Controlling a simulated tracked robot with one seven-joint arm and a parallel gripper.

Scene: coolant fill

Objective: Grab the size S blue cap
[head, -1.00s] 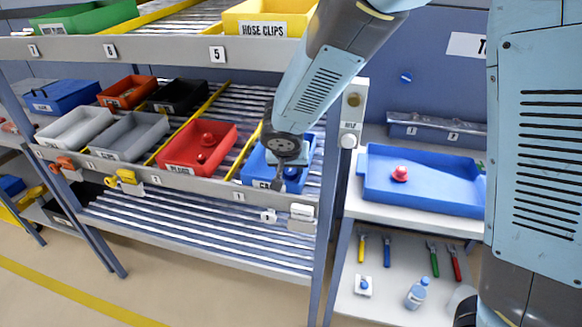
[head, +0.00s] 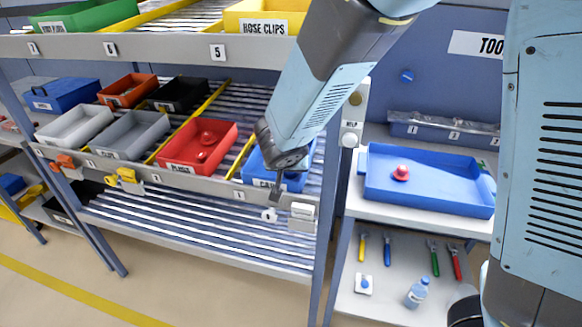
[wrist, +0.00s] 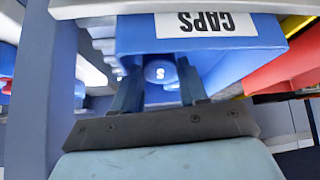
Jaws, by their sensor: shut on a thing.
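The blue cap marked S (wrist: 160,72) sits between the two fingers of my gripper (wrist: 158,88) in the wrist view. My gripper is shut on it. The blue CAPS bin (wrist: 205,45) is right behind the cap, its label upside down in this view. In the head view my gripper (head: 275,195) is at the front of the CAPS bin (head: 262,183), on the middle shelf. My arm covers much of that bin, and the held cap cannot be made out there.
A red bin (head: 180,165) with red pieces stands left of the CAPS bin. A shelf post (head: 330,200) stands to its right. Beyond it, a blue tray (head: 430,200) holds a red piece (head: 401,173). A yellow HOSE CLIPS bin (head: 240,22) is above.

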